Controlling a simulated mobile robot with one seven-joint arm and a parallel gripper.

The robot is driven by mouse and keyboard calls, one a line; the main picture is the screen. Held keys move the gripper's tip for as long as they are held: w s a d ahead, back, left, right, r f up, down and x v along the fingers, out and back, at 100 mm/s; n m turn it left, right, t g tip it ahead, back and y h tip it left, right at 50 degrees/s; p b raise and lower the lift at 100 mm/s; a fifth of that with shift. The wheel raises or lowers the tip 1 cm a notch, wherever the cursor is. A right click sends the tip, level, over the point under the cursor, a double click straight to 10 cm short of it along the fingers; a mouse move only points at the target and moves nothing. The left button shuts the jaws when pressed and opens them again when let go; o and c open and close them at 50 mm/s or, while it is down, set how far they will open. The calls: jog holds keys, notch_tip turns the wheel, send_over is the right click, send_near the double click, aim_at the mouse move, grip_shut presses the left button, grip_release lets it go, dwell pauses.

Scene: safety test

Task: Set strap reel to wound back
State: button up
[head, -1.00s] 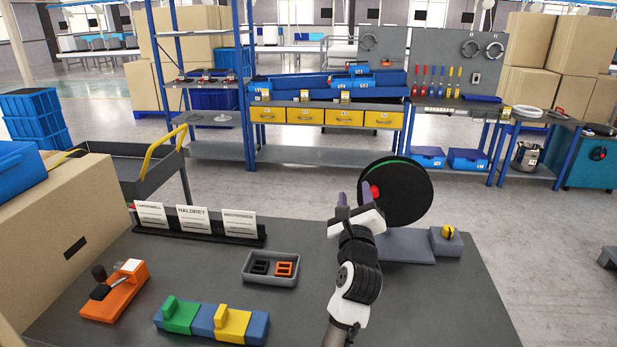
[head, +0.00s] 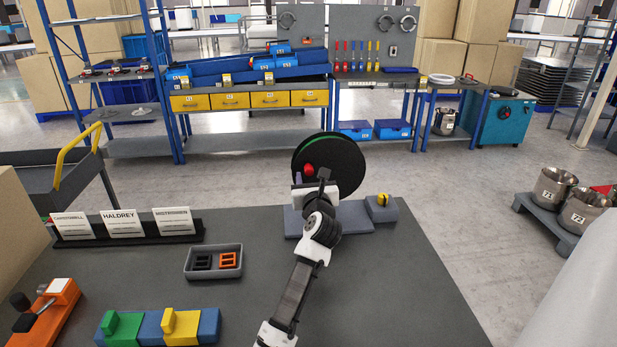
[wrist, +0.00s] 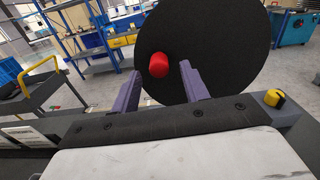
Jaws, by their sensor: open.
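The strap reel (head: 338,163) is a large black disc with a green edge. It stands upright on a grey base (head: 354,217) on the dark table. A red knob (head: 309,169) sticks out of its face, left of centre. My gripper (head: 313,184) is in front of the reel at the knob. In the wrist view my gripper (wrist: 160,88) has its two purple fingers apart, with the red knob (wrist: 158,65) showing between and beyond them, nearer the left finger. I cannot tell whether a finger touches it. The strap itself is not visible.
A yellow knob (head: 383,199) sits on a grey block right of the reel. A grey tray (head: 213,262) holds black and orange pieces. Name cards (head: 121,224) stand at the left, with green and yellow blocks (head: 158,325) in front. The table's right side is clear.

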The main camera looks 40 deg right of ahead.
aim_at(309, 174)
jog(key=shift+b+x, duration=0.55)
jog(key=shift+x, duration=1.4)
jog(key=shift+c, duration=0.4)
grip_shut()
